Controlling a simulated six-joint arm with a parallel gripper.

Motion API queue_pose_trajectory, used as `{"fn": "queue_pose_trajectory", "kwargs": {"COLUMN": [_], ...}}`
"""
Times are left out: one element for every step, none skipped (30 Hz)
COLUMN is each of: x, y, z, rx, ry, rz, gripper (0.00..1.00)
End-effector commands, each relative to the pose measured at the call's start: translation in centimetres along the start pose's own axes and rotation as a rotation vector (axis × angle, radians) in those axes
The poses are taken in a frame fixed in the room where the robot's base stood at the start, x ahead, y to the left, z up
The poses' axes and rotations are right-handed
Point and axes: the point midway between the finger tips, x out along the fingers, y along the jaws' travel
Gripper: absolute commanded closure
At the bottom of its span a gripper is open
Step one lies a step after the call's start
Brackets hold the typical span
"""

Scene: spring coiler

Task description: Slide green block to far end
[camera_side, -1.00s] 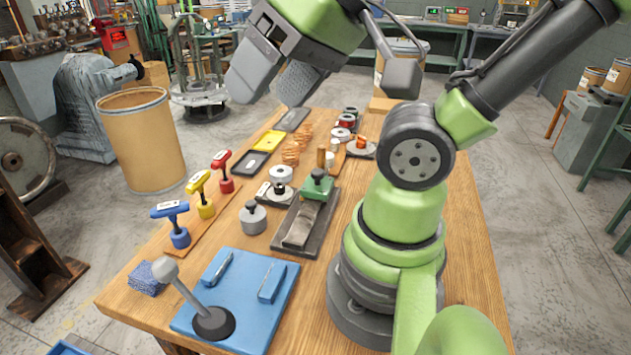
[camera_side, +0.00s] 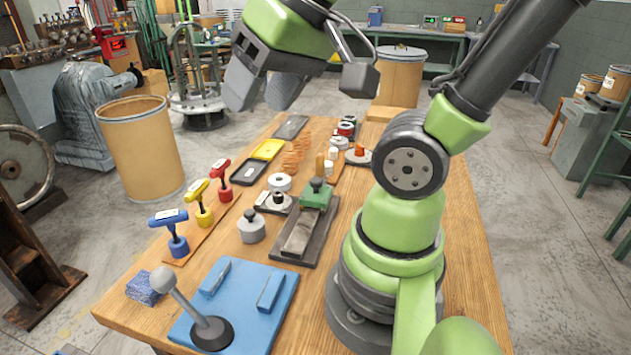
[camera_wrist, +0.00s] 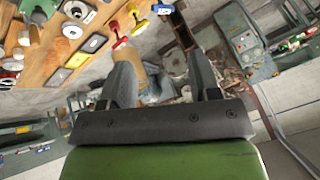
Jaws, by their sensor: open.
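The green block (camera_side: 316,196) has a dark round knob on top. It sits on a dark grey slide track (camera_side: 283,257), at the end away from the side camera. A pale metal strip (camera_side: 298,236) lies bare along the near part of the track. In the wrist view a green piece at the top left edge, likely the block (camera_wrist: 38,9), is partly cut off. My gripper (camera_side: 262,104) is open and empty, high above the far part of the table and clear of the block. Its two spread fingers also show in the wrist view (camera_wrist: 164,88).
A blue plate (camera_side: 238,300) with a grey-knobbed lever stands at the near end. Red, yellow and blue T-handled tools (camera_side: 200,207) line the left edge. A grey weight (camera_side: 251,227), rings, copper coils (camera_side: 295,157) and trays crowd beside the track. Bare wood lies front right.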

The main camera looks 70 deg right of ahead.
Motion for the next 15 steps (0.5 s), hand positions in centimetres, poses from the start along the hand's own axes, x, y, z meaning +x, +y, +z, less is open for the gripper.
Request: {"fn": "queue_pose_trajectory", "kwargs": {"x": [1.1,1.6,2.4,3.0,3.6,4.4,5.0,5.6,6.3,6.9,7.4,8.1,8.5,8.9,9.4], "y": [1.3,2.2,3.5,4.5,5.6,7.2,8.4,9.7,11.4,12.8,14.1,15.7,16.9,17.9,19.2], "z": [-1.2,-1.9,-2.7,-3.3,-3.8,-4.3,-4.7,-4.9,-5.1,-5.2,-5.1,-4.9,-4.7,-4.5,-4.1], "rx": [0.037,0.054,0.077,0.093,0.112,0.135,0.153,0.17,0.196,0.212,0.23,0.252,0.268,0.281,0.297], "ry": [-0.03,-0.047,-0.07,-0.088,-0.107,-0.136,-0.156,-0.179,-0.21,-0.233,-0.255,-0.283,-0.303,-0.322,-0.344], "rz": [0.06,0.091,0.133,0.162,0.189,0.222,0.245,0.266,0.291,0.307,0.321,0.336,0.345,0.352,0.359], "gripper": [0.43,0.43,0.43,0.43,0.43,0.43,0.43,0.43,0.43,0.43,0.43,0.43,0.43,0.43,0.43]}}
